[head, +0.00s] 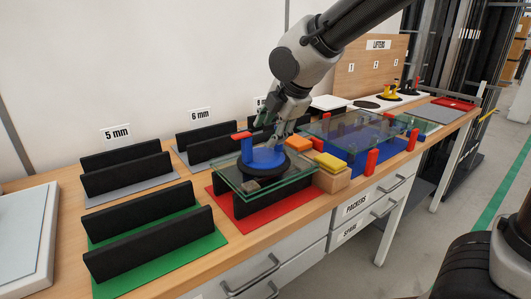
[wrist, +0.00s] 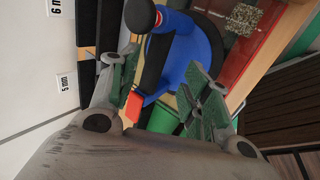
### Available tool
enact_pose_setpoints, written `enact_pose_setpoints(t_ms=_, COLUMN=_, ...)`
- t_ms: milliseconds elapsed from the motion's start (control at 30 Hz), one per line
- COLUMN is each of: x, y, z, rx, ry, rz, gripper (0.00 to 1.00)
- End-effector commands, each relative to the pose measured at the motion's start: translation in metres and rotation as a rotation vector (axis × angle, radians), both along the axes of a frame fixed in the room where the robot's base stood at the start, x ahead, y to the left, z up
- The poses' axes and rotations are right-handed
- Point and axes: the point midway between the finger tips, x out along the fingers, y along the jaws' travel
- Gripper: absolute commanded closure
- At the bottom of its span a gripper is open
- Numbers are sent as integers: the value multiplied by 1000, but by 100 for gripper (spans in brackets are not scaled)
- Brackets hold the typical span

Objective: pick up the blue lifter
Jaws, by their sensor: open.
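The blue lifter (head: 264,157) has a round blue body, a black suction base and a red lever. It stands on a glass pane (head: 228,180) above the red mat. My gripper (head: 277,128) is directly over the lifter, pointing down. In the wrist view the blue lifter (wrist: 191,62) fills the upper middle, with its black handle between the green-padded fingers of my open gripper (wrist: 165,92). The fingers are on either side of the handle; I cannot tell whether they touch it. Part of the lifter is hidden behind the fingers.
A red mat (head: 290,205) lies under the pane. Black racks stand on a green mat (head: 195,252) to the left. Beyond is a blue tray under glass with red posts (head: 371,160). A yellow lifter (head: 388,90) stands farther back.

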Motion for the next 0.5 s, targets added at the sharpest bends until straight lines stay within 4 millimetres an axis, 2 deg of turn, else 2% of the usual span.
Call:
enact_pose_setpoints(t_ms=300, x=25, y=18, z=-35, rx=0, ry=3, rz=-3, gripper=52)
enact_pose_setpoints(t_ms=500, x=29, y=21, z=-40, rx=3, ry=1, rz=-2, gripper=52)
